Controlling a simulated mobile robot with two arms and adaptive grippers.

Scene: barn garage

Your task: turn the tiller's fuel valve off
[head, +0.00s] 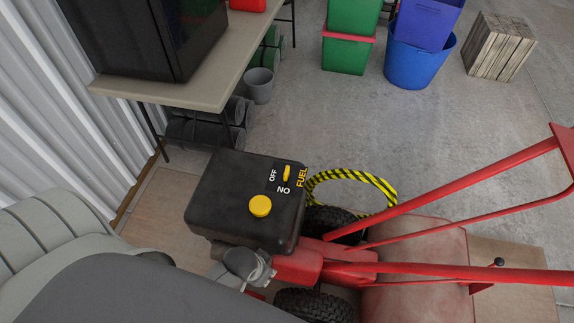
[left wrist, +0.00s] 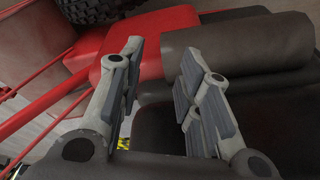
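The red tiller (head: 415,258) has a black box-shaped tank (head: 225,190). On its top sit a small yellow fuel valve lever (head: 287,173) and a round yellow cap (head: 260,206). OFF, ON (upside down) and FUEL are lettered around the lever. The lever lies along the picture's vertical, its lower end close to the ON lettering. My left gripper (head: 247,266) is low beside the tank's near side, apart from the lever and partly hidden by my arm. In the left wrist view its fingers (left wrist: 160,52) are apart and empty, over red and dark tiller parts. My right gripper is not in view.
A table (head: 215,90) with a black cabinet (head: 150,35) stands at the back left. A yellow-black striped hose (head: 350,174) lies behind the tiller. Green bins (head: 347,55), a blue bucket (head: 420,60) and a wooden crate (head: 500,46) stand behind. Red handlebars (head: 470,180) reach right. The middle floor is clear.

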